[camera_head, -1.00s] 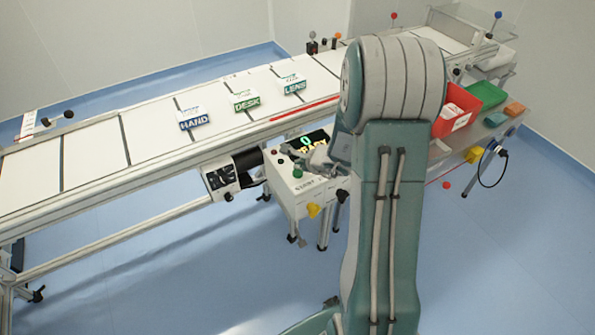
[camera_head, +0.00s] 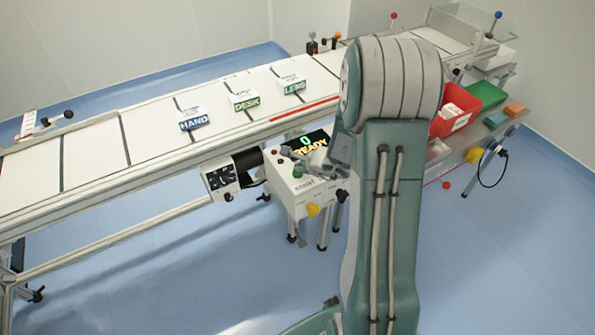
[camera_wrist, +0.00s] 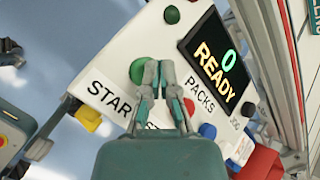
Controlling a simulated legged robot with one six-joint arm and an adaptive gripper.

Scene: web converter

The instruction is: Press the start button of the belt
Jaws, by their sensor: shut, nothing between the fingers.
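The control box (camera_head: 312,203) stands in front of the belt (camera_head: 85,158), with a START label (camera_wrist: 108,96) on its white top. A round green button (camera_wrist: 138,70) sits by that label; it also shows in the head view (camera_head: 298,173). My gripper (camera_wrist: 159,64) is shut and empty over the box top. Its fingertips overlap the right edge of the green button in the wrist view; I cannot tell whether they touch it. In the head view my arm hides part of the gripper. The display (camera_head: 306,144) reads 0 and READY.
Packs marked HAND (camera_head: 194,120), DESK (camera_head: 245,101) and LENS (camera_head: 292,86) lie on the belt. A red bin (camera_head: 464,106) and green tray (camera_head: 487,95) are at the right. Another round button (camera_wrist: 171,14) and a red one (camera_wrist: 190,106) are on the box.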

